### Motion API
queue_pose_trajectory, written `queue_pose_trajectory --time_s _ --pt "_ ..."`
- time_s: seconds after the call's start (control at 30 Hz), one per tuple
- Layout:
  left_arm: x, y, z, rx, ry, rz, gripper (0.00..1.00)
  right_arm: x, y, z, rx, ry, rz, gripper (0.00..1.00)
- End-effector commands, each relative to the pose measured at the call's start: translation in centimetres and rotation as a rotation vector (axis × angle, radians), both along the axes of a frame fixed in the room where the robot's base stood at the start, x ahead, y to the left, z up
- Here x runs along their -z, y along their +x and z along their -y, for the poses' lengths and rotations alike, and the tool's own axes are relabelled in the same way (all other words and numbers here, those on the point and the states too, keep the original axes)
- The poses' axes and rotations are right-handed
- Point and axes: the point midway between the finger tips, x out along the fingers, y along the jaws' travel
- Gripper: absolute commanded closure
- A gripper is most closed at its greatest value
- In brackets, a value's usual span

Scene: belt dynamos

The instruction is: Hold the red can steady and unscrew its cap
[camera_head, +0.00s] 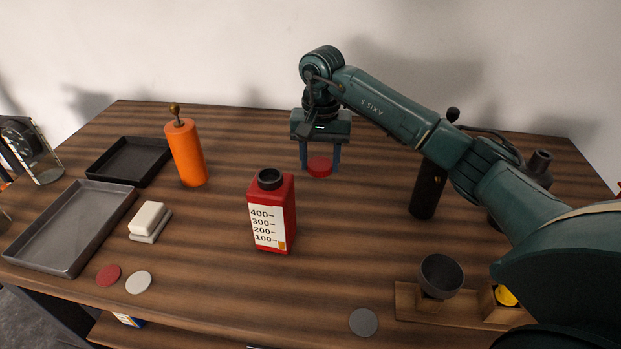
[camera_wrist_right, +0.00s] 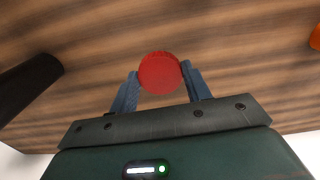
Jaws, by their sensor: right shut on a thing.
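The red can (camera_head: 284,208) stands upright in the middle of the table, with a white label and a measuring scale on its front. Its dark round mouth (camera_head: 269,179) is open, with no cap on it. My right gripper (camera_head: 320,163) is shut on the red cap (camera_head: 319,168), behind and to the right of the can, apart from it. The right wrist view shows the cap (camera_wrist_right: 160,73) between the two blue fingers (camera_wrist_right: 160,88). I cannot tell whether the cap touches the table. My left gripper is not in view, and nothing holds the can.
An orange mill (camera_head: 186,153), a black tray (camera_head: 128,161), a grey tray (camera_head: 72,232) and a white block (camera_head: 147,218) are on the left. A black mill (camera_head: 427,190) and a dark bowl (camera_head: 441,273) are on the right. Flat discs (camera_head: 363,322) lie near the front edge.

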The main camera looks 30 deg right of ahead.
Motion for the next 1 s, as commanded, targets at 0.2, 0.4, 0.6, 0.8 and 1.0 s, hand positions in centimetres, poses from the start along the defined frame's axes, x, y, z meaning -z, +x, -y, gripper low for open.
queue_pose_trajectory --time_s 0.2,0.4,0.6,0.8,1.0 --pt "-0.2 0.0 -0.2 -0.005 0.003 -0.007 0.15 3.1 0.0 -0.1 -0.002 0.001 0.000 0.80" --pt "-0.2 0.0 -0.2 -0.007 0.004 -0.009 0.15 4.9 -0.1 -0.1 -0.001 0.002 -0.002 0.80" --pt "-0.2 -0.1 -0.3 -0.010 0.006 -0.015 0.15 7.1 0.0 -0.1 -0.002 0.000 0.001 0.80" --pt "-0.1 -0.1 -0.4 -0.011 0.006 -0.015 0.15 7.1 0.0 0.0 -0.003 0.000 0.002 0.80" --pt "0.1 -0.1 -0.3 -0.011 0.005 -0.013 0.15 7.4 0.0 0.0 -0.003 0.001 0.002 0.46"
